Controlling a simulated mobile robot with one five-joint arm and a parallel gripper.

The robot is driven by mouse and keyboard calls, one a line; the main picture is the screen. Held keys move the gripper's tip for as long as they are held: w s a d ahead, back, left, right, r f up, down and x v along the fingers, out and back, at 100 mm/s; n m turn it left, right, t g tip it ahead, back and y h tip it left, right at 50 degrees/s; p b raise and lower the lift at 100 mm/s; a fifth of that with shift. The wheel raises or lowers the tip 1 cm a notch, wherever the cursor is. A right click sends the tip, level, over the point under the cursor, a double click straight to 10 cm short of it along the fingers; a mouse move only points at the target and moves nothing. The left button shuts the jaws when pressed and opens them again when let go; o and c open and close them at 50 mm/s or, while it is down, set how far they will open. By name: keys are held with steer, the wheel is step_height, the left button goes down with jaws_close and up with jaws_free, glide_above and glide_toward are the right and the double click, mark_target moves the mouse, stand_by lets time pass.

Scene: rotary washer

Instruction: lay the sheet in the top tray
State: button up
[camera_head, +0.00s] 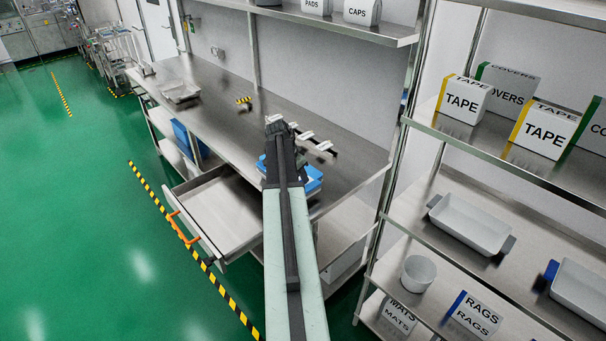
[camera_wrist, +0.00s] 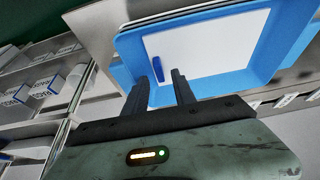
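In the wrist view a blue tray (camera_wrist: 262,52) has a white sheet (camera_wrist: 215,45) lying flat inside its rim. A small blue tab (camera_wrist: 156,68) shows on the sheet's left part. More blue edges beside this tray suggest a stack, but the levels are hard to tell. My gripper (camera_wrist: 163,75) reaches over the tray's near side, its two fingers apart with nothing seen held between them. In the head view the blue stack (camera_head: 314,180) stands on the steel bench, mostly hidden behind my arm. My gripper's fingers cannot be made out there.
A drawer (camera_head: 222,210) with an orange handle stands open and empty below the bench (camera_head: 215,95). Small pale items (camera_head: 316,141) lie on the bench beyond my arm. A metal tray (camera_head: 181,92) sits farther left. Shelves with boxes (camera_head: 546,128) and bins stand at right.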

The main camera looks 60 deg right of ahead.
steer(key=p+v, duration=0.8)
steer(key=v, duration=0.2)
steer(key=shift+r, duration=0.15)
steer(key=w+a+f+n+t+y, duration=0.1)
steer(key=w+a+n, duration=0.45)
steer(key=a, duration=0.75)
steer(key=w+a+n+t+y, duration=0.1)
steer(key=w+a+n, duration=0.2)
steer(key=w+a, duration=0.75)
steer(key=s+a+n+y, duration=0.2)
steer(key=a+n, duration=1.1)
steer(key=a, duration=2.5)
steer(key=shift+s+f+g, duration=0.2)
steer(key=shift+f+g, duration=0.1)
steer(key=shift+f, duration=0.15)
steer(key=shift+w, duration=0.1)
